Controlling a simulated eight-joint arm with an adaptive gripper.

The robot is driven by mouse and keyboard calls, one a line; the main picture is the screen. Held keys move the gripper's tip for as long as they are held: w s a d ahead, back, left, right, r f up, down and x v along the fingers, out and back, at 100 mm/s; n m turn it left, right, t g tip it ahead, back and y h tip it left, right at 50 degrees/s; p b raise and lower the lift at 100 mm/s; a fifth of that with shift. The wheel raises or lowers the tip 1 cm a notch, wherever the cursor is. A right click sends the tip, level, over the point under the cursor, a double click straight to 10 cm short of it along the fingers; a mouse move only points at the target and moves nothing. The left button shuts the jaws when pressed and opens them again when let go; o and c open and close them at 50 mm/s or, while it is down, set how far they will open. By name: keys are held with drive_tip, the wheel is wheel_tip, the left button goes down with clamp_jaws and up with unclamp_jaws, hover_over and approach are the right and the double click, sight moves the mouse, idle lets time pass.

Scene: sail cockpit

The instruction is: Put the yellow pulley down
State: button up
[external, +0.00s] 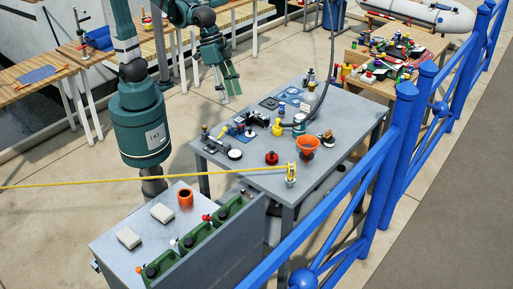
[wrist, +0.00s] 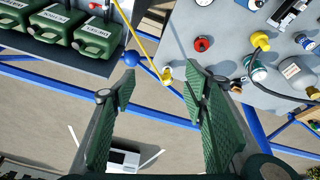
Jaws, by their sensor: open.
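My gripper (external: 230,88) is open and empty, high up behind the table's far left side and well apart from the pulley. In the wrist view my gripper's two green fingers (wrist: 160,78) are spread wide with nothing between them.
An orange funnel (external: 309,143), a red knob-like part (external: 271,158) and several small fittings stand on the table. Green canisters (external: 195,237) and an orange cup (external: 185,197) are on a lower grey bench. A blue railing (external: 385,165) runs along the right. Bare table remains near the front left.

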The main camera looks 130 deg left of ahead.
drive_tip(key=s+d+f+m+t, duration=0.1)
drive_tip(key=s+d+m, duration=0.1)
drive_tip(key=s, duration=0.8)
drive_tip(key=s+d+f+m+t, duration=0.1)
drive_tip(key=s+d+m+t, duration=0.1)
drive_tip(key=s, duration=0.7)
drive_tip(key=shift+s, duration=0.35)
drive_tip(key=shift+f, duration=0.2)
wheel_tip(320, 180, down, 7)
drive_tip(key=b, duration=0.7)
drive_tip(key=shift+r, duration=0.2)
